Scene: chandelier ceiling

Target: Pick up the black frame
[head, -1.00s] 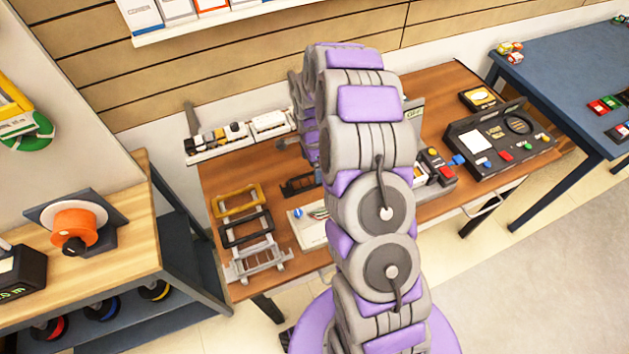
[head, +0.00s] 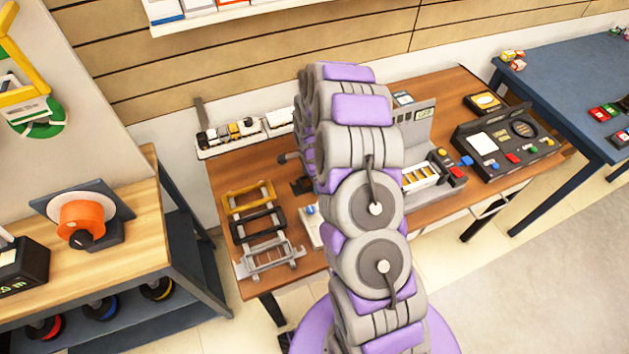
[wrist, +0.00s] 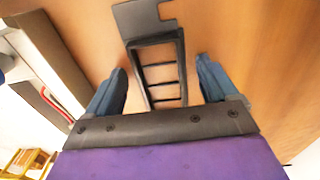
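In the wrist view a black frame (wrist: 161,70) with several crossbars lies on the wooden table, between my two blue-grey fingers. A dark flat plate (wrist: 140,18) with a notch adjoins its far end. My gripper (wrist: 162,72) is open, with a gap between each finger and the frame. In the head view my arm hides the gripper; a small dark piece (head: 302,185) shows at its left edge. Another black frame (head: 256,226) sits in a row at the table's left, between a yellow frame (head: 248,198) and a grey frame (head: 270,258).
A white shelf with small models (head: 232,138) stands along the table's back. A grey device (head: 418,125) and a black control panel (head: 508,145) stand to the right. A wooden side bench (head: 130,240) stands at left. Bare table (wrist: 250,60) shows right of my fingers.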

